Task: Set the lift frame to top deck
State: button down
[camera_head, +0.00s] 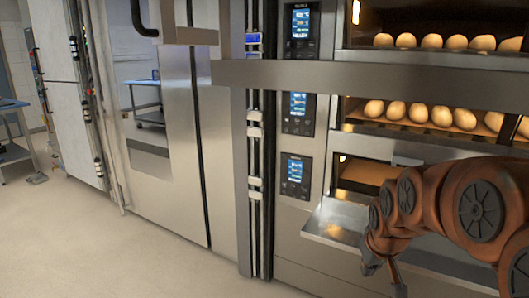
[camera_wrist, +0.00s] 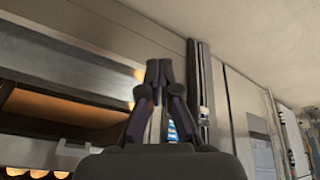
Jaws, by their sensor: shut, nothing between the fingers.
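A wide steel bar (camera_head: 300,75) runs across the front of the deck ovens, between the top and middle decks. A vertical rail (camera_head: 254,170) with pale clips stands left of the control panels. A flat steel shelf (camera_head: 335,228) juts out in front of the lowest visible deck. I cannot tell which of these belong to the lift frame. My gripper (camera_wrist: 158,72) is shut and empty, its fingertips together in the wrist view. In the head view my orange arm hangs in front of the shelf at the lower right, covering part of it.
Loaves (camera_head: 440,41) lie in the top deck and more (camera_head: 415,112) in the middle deck. Three control panels (camera_head: 297,115) are stacked beside the decks. A tall steel cabinet (camera_head: 165,150) stands left. The floor (camera_head: 130,255) at the lower left is clear.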

jog(key=s+a+f+g, duration=0.2)
jog(key=s, duration=0.8)
jog(key=s+a+f+m+g+p, duration=0.1)
jog(key=s+a+g, duration=0.15)
jog(key=s, duration=0.65)
jog(key=s+a+f+g, duration=0.1)
jog(key=s+f+g, duration=0.15)
jog(key=s, duration=0.75)
notch_tip(320, 180, up, 23)
jog(key=s+p, duration=0.1)
jog(key=p, duration=2)
jog(key=shift+a+r+t+y, duration=0.2)
jog(key=shift+t+y, duration=0.1)
